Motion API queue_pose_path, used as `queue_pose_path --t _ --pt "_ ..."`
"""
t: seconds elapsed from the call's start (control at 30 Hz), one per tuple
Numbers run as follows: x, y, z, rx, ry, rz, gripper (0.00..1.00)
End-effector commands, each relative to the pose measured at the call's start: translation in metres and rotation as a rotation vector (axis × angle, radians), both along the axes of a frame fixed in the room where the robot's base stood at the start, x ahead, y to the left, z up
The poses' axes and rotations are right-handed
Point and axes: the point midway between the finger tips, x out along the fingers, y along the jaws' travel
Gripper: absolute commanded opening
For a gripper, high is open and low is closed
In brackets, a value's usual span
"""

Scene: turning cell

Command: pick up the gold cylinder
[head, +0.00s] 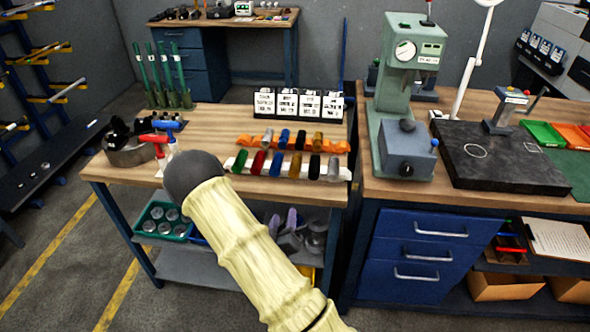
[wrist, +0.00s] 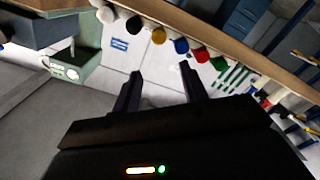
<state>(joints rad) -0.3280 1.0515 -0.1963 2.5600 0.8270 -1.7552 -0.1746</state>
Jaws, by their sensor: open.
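The gold cylinder (head: 295,166) lies in the front row of a white rack on the wooden bench, between a blue cylinder (head: 276,164) and a black one (head: 314,167). In the wrist view the round end of the gold cylinder (wrist: 158,35) shows near the top, beyond my fingertips. My gripper (wrist: 160,74) is open and empty, its two dark fingers apart from the cylinders. The gold end appears roughly in line with the gap between them. In the head view my sleeved arm hides the gripper.
Red (head: 258,163), green (head: 240,160) and silver (head: 333,168) cylinders share the row. An orange rack (head: 252,142) with more cylinders, one brownish-gold, stands behind. White cards (head: 287,103) stand farther back. A green press (head: 393,130) is on the right. Red and blue-handled tools (head: 155,138) lie left.

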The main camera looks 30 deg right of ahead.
Motion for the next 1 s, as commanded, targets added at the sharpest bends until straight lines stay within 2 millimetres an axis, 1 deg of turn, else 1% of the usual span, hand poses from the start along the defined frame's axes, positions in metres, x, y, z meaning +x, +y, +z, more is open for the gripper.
queue_pose_path --t 0.37,0.47,0.57,0.63,1.0 --pt "0.002 -0.001 0.001 -0.008 -0.007 0.001 0.43" --pt "0.009 -0.007 0.001 -0.006 -0.008 -0.002 0.43" --pt "0.022 -0.016 0.002 -0.005 -0.009 -0.001 0.43" --pt "0.023 -0.015 -0.003 -0.005 -0.009 0.000 0.43" --pt "0.034 -0.018 -0.004 -0.004 -0.009 0.001 0.43"
